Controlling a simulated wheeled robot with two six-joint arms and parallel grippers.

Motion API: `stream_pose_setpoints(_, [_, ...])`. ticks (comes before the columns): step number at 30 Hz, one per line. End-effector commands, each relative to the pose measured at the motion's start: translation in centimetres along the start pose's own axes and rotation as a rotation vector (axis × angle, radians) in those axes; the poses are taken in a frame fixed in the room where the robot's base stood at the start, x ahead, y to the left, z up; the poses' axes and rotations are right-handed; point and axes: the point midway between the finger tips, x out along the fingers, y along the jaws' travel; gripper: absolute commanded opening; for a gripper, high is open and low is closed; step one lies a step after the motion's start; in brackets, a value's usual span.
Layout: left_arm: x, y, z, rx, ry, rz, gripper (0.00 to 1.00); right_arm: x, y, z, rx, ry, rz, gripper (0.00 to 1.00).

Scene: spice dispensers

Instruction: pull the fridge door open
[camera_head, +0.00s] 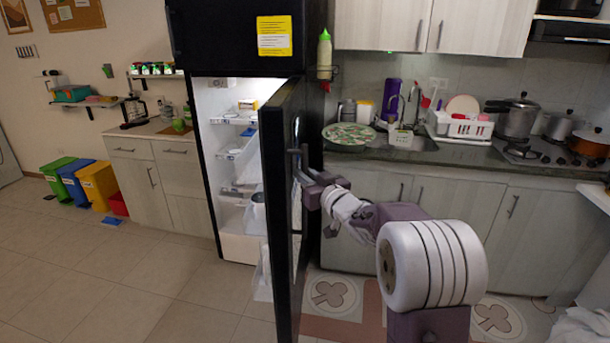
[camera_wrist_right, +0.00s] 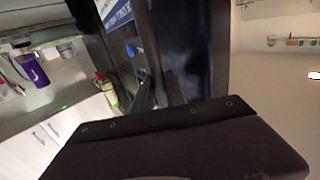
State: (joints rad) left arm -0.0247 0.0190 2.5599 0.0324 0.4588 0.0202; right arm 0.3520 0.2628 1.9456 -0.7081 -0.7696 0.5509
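The black fridge door (camera_head: 275,200) stands swung out from the fridge (camera_head: 235,35) and shows nearly edge-on in the head view. The lit white interior shows to its left. My right gripper (camera_head: 306,182) is at the door handle (camera_head: 296,160), on the door's outer face, and appears closed around it. My left gripper is not in view.
Shelves and a few items (camera_head: 247,104) show inside the fridge. A counter (camera_head: 440,152) with sink and dish rack is right of the door, above cabinets. Colored bins (camera_head: 75,182) stand far left. The tiled floor (camera_head: 130,270) left of the door is clear.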

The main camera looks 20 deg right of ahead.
Motion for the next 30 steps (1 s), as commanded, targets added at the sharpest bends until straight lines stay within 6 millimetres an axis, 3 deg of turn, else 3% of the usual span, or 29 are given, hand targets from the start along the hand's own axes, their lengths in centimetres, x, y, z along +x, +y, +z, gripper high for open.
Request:
stream_pose_setpoints(1, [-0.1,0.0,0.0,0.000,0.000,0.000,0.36,0.0,0.1,-0.8,-0.001,0.017,0.002,0.22])
stream_pose_setpoints(3, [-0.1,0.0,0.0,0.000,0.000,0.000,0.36,0.0,0.1,-0.7,-0.001,0.014,0.002,0.38])
stream_pose_setpoints(13, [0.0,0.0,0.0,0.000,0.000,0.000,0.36,-0.3,0.1,-0.3,-0.001,0.007,0.001,0.38])
stream_pose_setpoints(24, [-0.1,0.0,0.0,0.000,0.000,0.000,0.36,-7.5,0.2,-0.4,-0.002,0.009,0.004,0.38])
stream_pose_setpoints(30, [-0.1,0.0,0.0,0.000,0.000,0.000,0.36,-9.0,0.1,-0.3,-0.001,0.009,0.001,0.38])
